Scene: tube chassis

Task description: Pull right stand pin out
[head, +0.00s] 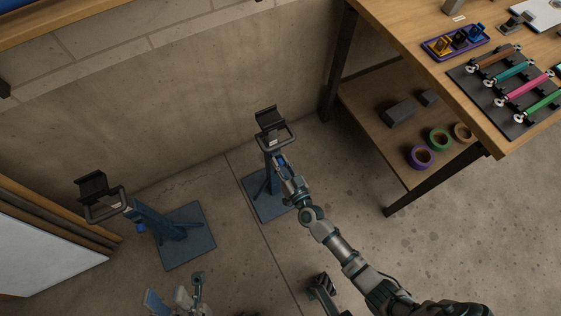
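The right stand has a blue post on a square blue base plate (258,203) and a black cradle with a handle-like loop (270,127) on top. My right arm comes in from the lower right. My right gripper (283,166) is at the upper part of the right stand's post, just below the loop. A small blue part shows at its fingertips. The pin cannot be made out clearly, and the fingers are too small to tell open from shut.
The left stand (160,224) stands nearby with a similar black cradle. A wooden workbench (410,50) with a lower shelf is at the upper right, holding tape rolls (421,157) and coloured tubes (525,88). A wall runs behind. A white panel is at far left.

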